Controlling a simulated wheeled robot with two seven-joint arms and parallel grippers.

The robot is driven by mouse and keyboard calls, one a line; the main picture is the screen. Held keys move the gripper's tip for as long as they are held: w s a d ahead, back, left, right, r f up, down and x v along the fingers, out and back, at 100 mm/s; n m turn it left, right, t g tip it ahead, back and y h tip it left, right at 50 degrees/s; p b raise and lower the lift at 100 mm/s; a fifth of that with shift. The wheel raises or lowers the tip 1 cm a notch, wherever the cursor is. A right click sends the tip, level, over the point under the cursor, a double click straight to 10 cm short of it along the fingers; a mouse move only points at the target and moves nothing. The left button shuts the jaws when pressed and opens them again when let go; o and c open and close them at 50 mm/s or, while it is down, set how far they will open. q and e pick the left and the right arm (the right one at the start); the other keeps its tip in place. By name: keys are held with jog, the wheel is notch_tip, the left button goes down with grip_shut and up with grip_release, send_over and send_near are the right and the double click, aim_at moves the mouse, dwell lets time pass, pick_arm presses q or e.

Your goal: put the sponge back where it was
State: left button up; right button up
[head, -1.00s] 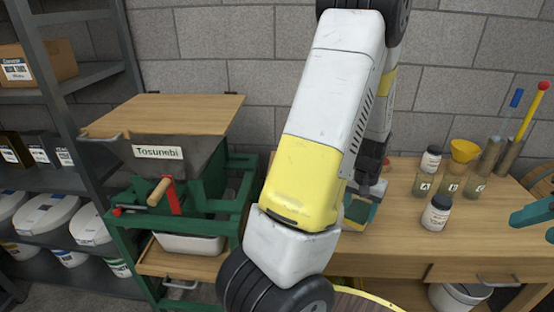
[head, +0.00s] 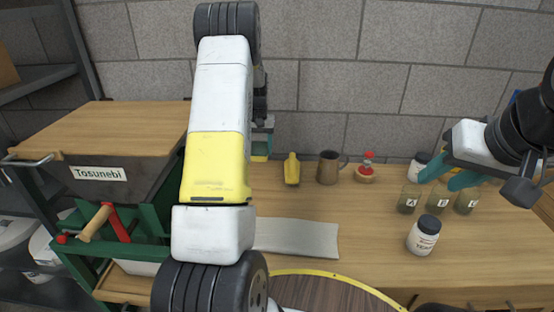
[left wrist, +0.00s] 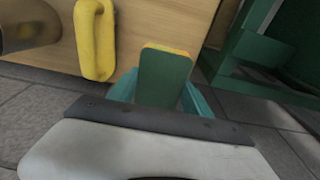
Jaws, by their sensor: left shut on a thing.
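The sponge is a green block with a yellow layer. In the left wrist view the sponge (left wrist: 164,78) sits between the teal fingers of my left gripper (left wrist: 160,92), which is shut on it. In the head view the left gripper (head: 262,142) is partly hidden behind my own arm, and a bit of the sponge (head: 260,148) shows below it, near the back of the wooden table (head: 385,228). The sponge is held left of a yellow bottle-like object (head: 292,168). My right gripper (head: 450,174) is open over the table's right side, near the lettered jars.
A brown mug (head: 328,167) and a red-topped item (head: 366,168) stand along the back. A flat grey sheet (head: 296,238) lies on the table. Lettered jars (head: 408,201) and a black-lidded white jar (head: 423,236) are at right. A green-framed machine (head: 62,227) stands left.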

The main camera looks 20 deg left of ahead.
aim_at(261, 173)
pick_arm(q)
notch_tip(261, 173, down, 9)
jog(key=shift+r, duration=0.2)
dwell(0.3)
jog(key=o, duration=1.6)
jog(key=shift+f, duration=0.1)
